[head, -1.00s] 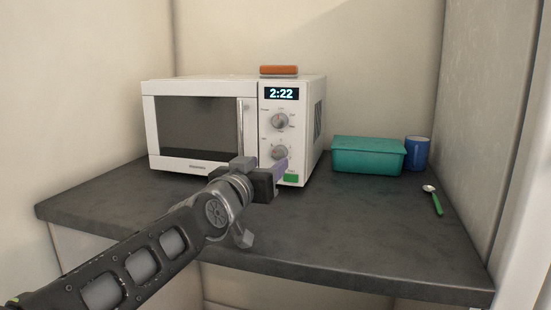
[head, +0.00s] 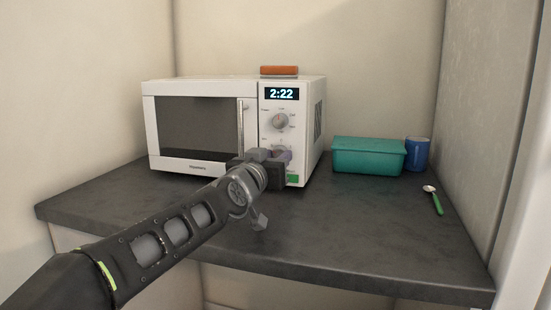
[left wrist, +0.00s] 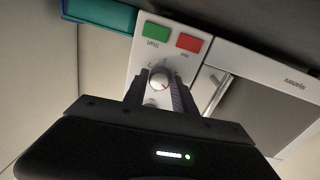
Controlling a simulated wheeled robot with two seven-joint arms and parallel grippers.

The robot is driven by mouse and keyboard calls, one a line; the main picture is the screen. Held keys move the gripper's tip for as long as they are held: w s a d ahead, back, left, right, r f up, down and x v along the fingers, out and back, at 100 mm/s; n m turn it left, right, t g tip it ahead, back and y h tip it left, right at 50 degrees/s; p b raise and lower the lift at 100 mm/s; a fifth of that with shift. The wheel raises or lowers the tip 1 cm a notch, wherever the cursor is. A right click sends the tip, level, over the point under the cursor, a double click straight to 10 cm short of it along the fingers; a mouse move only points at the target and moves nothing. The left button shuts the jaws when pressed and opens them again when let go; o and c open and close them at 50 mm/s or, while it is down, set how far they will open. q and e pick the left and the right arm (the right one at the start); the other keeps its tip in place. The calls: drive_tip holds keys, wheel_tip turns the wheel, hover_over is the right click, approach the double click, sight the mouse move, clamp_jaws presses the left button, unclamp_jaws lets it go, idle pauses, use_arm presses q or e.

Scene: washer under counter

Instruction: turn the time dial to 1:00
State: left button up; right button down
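The white microwave (head: 205,125) stands on the counter, its display (head: 282,94) reading 2:22. Its upper dial (head: 280,121) is in plain view in the head view. In the left wrist view, which is upside down, the lower dial (left wrist: 159,79) shows as a round knob with a pale pointer. My left gripper's two fingers (left wrist: 159,95) stand apart, one on each side of this dial. I cannot tell whether they touch it. My right gripper is not in view.
A green button (left wrist: 156,31) and a red button (left wrist: 189,43) sit below the lower dial. A teal box (head: 368,156), a blue mug (head: 417,153) and a green-handled spoon (head: 434,200) are to the right. A brown block (head: 279,71) lies on top of the microwave. The front counter is clear.

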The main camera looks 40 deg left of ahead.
use_arm(q)
clamp_jaws()
